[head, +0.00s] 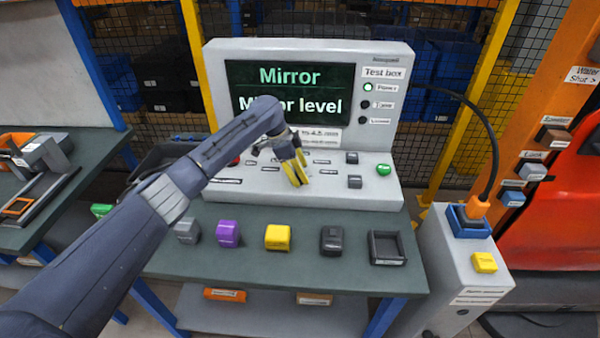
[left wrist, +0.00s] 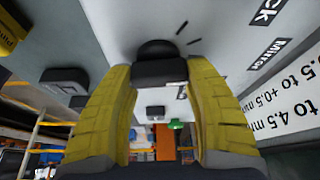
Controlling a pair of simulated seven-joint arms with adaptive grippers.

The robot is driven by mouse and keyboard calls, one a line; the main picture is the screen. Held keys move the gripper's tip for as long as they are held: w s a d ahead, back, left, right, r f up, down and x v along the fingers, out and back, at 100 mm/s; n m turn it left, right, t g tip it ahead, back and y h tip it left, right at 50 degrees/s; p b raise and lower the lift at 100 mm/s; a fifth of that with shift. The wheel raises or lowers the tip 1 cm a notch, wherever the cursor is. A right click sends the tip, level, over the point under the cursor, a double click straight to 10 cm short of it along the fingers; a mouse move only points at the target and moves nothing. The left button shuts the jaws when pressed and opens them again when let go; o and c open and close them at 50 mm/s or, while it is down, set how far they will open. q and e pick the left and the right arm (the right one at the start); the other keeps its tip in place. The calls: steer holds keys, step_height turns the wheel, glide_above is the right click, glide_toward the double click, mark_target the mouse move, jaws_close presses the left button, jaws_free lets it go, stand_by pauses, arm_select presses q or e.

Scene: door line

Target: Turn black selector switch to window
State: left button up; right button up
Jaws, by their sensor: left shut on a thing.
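The test box (head: 310,60) stands on the bench, and its screen (head: 290,100) reads "Mirror" and "Mirror level". My left gripper (head: 296,173) points down onto the middle of its sloped panel. In the left wrist view the yellow fingers are closed on the two sides of the black selector switch (left wrist: 158,68). Dark tick marks and labels, one reading "Mirror" and one ending in "ck", lie beside it. In the head view the gripper hides the switch, and its pointing direction cannot be read. My right gripper is out of view.
A green button (head: 383,169) and dark square buttons (head: 354,181) sit right of my gripper on the panel. Purple (head: 228,233), yellow (head: 278,237) and black (head: 332,240) blocks and a dark tray (head: 387,248) line the bench front. A black cable arcs at the right.

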arm_select(q)
steer(key=n+t, duration=0.1)
steer(key=n, duration=0.1)
steer(key=n+t, duration=0.1)
steer(key=n, duration=0.2)
steer(key=shift+w+y, duration=0.1)
steer(key=shift+y, duration=0.2)
steer(key=n, duration=0.2)
steer(key=n+t+y, duration=0.1)
steer(key=n, duration=0.2)
steer(key=shift+w+a+t, duration=0.1)
steer(key=shift+t, duration=0.2)
steer(key=shift+n, duration=0.4)
steer(key=o, duration=1.2)
steer(key=shift+y, duration=0.3)
steer(key=shift+r, duration=0.1)
steer(key=v, duration=1.1)
steer(key=shift+a+r, duration=0.2)
steer(key=shift+r, duration=0.15)
